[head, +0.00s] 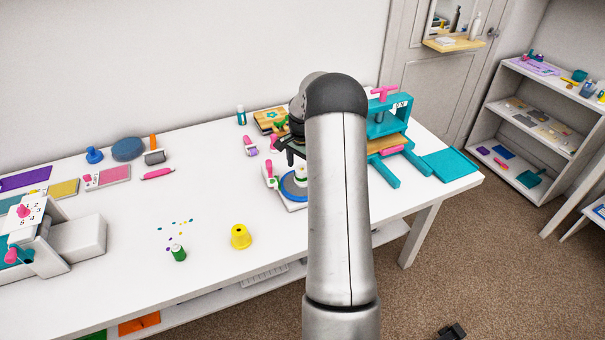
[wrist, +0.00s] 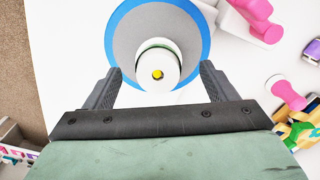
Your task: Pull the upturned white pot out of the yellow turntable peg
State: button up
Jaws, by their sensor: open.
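The upturned white pot (wrist: 152,58) sits on the turntable (wrist: 122,45), a grey disc with a blue rim, in the wrist view. A dark green band circles the pot. My gripper (wrist: 161,70) is open, with one finger to each side of the pot and a gap on both sides. In the head view, the turntable's blue rim (head: 291,191) shows beside my arm, which hides part of it. My gripper (head: 290,155) is above it there, mostly hidden.
A pink-handled white part (head: 269,177) stands left of the turntable. A teal press (head: 390,125) stands to its right. A yellow cup (head: 241,237) and a green jar (head: 179,253) stand nearer the front. The white table (head: 130,220) has free room at its middle.

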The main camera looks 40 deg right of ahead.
jog(key=shift+s+f+p, duration=0.1)
jog(key=shift+f+p, duration=0.2)
jog(key=shift+f, duration=1.35)
jog(key=shift+c, duration=0.3)
jog(key=c, duration=1)
jog(key=shift+r, duration=6.55)
jog(key=shift+r+p, duration=1.05)
jog(key=shift+r, duration=0.45)
